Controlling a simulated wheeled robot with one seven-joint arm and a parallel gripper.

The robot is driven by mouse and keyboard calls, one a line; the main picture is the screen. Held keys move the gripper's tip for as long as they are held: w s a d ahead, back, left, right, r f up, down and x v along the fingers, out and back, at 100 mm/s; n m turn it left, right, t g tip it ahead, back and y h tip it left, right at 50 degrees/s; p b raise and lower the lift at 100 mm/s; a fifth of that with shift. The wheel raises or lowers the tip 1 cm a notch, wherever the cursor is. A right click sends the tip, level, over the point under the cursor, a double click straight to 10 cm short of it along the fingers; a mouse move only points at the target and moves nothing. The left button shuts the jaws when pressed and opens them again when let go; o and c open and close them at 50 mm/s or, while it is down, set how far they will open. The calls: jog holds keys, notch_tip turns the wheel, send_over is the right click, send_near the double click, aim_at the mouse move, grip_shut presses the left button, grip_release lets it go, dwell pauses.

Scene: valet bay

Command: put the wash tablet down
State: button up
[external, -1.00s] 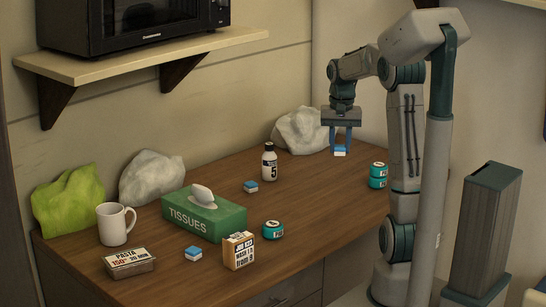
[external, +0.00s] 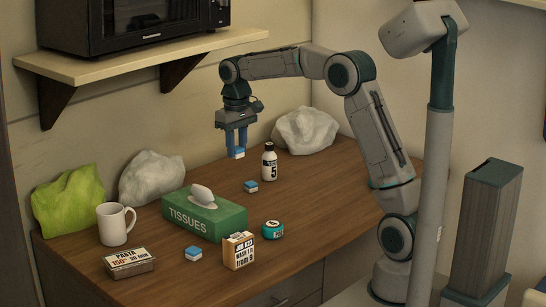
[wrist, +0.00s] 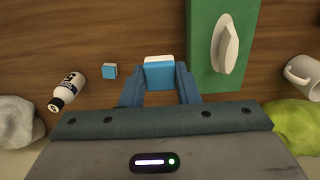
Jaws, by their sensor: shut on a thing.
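My gripper (external: 236,150) is shut on a blue and white wash tablet (external: 237,153) and holds it above the back part of the table. In the wrist view the held tablet (wrist: 159,73) sits between the two blue fingers. A second tablet (external: 250,187) lies on the table below, left of the white bottle (external: 269,162); it also shows in the wrist view (wrist: 110,71). A third tablet (external: 193,253) lies near the front, between the pasta box and the small carton.
A green tissue box (external: 204,215), a white mug (external: 116,224), a pasta box (external: 130,263), a small carton (external: 238,250) and a teal tin (external: 272,230) stand on the table (external: 330,210). Crumpled bags (external: 304,131) line the wall. The table's right part is clear.

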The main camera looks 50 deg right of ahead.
jog(key=p, duration=0.2)
send_over(203, 198)
notch_tip(203, 198, down, 6)
jog(key=shift+s+d+r, duration=0.1)
jog(key=shift+s, duration=0.05)
jog(key=shift+f, duration=0.2)
jog(key=shift+f+p, duration=0.35)
jog(key=shift+f, duration=1.55)
jog(key=shift+f, duration=0.2)
jog(key=o, duration=0.9)
jog(key=shift+o, duration=0.2)
jog(key=shift+r, duration=0.15)
